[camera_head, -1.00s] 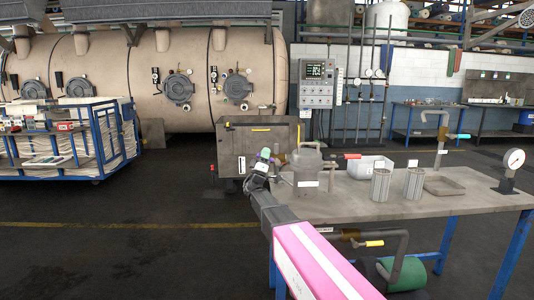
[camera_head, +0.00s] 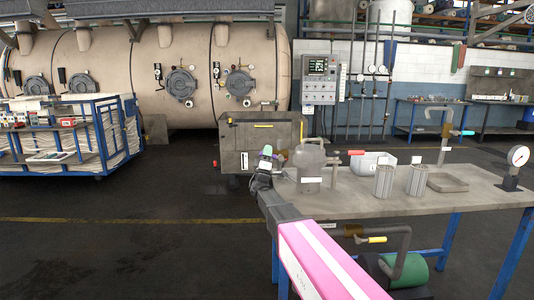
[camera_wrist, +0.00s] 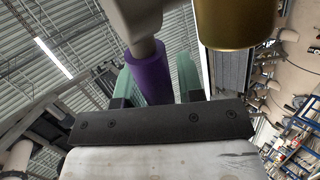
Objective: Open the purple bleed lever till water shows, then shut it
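The purple lever (camera_wrist: 149,76) hangs from a pale grey fitting (camera_wrist: 140,20) in the wrist view. My gripper (camera_wrist: 158,82) has a green finger on each side of it. The lever overlaps the left finger, and a narrow gap shows before the right finger, so the fingers look open around it. Contact with the left finger is unclear. In the head view my gripper (camera_head: 267,153) is beside the grey vessel (camera_head: 308,160) at the bench's left end. The lever is too small there to read its angle. No water shows.
A brass cylinder (camera_wrist: 224,22) stands close to the right finger. The bench (camera_head: 350,205) carries two grey canisters (camera_head: 383,181), a white tub (camera_head: 370,162), a red-handled valve (camera_head: 356,153) and a gauge (camera_head: 518,157). A yellow-handled valve (camera_head: 372,240) sits below.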

